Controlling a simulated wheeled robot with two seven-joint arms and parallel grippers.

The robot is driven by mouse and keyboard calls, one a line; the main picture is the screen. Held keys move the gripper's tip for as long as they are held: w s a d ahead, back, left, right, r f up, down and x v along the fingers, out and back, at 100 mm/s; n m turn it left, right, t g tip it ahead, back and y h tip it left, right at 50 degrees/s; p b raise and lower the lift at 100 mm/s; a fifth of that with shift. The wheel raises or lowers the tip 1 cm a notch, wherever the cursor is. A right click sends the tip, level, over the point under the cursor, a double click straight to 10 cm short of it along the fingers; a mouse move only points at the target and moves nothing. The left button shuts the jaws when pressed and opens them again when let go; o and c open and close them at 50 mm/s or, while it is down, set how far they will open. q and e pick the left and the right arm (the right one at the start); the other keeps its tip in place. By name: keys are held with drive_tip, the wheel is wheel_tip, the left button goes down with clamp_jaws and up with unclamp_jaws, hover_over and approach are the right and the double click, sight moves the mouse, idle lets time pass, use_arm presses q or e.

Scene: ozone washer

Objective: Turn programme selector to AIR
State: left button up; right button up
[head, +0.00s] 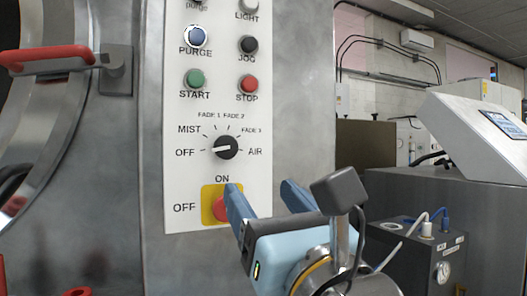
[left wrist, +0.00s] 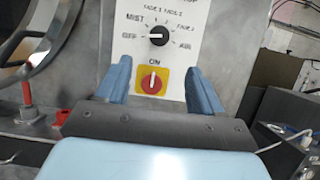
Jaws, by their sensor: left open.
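The programme selector (head: 227,147) is a round black knob on the white control panel (head: 181,137). Its white pointer line lies toward the left, at OFF; AIR is printed to its right. The knob also shows in the left wrist view (left wrist: 159,36), beyond the fingertips. My left gripper (head: 260,186) is open and empty, with blue fingers, below and to the right of the knob in the head view. In the left wrist view the spread fingers (left wrist: 158,68) frame the area just under the knob. Neither finger appears to touch it. My right gripper is not in view.
A red ON/OFF switch on a yellow plate (left wrist: 152,81) sits just below the knob, partly hidden by a finger in the head view. Green START (head: 195,79) and red STOP (head: 248,84) buttons are above. A red-handled door (head: 47,58) stands left.

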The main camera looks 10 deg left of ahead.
use_arm(q)
drive_tip(key=p, duration=0.3)
approach(227, 146)
drive_tip(key=x, duration=0.6)
drive_tip(key=shift+w+a+r, duration=0.15)
drive_tip(key=shift+w+a, duration=0.05)
drive_tip(key=shift+w, duration=0.15)
drive_tip(key=shift+w+a+r, duration=0.2)
drive_tip(key=shift+w+a, duration=0.15)
drive_tip(key=shift+w, duration=0.2)
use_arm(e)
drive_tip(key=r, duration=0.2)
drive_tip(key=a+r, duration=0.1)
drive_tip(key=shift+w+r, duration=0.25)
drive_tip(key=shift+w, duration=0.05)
use_arm(q)
drive_tip(key=shift+c, duration=0.5)
drive_tip(key=c, duration=0.9)
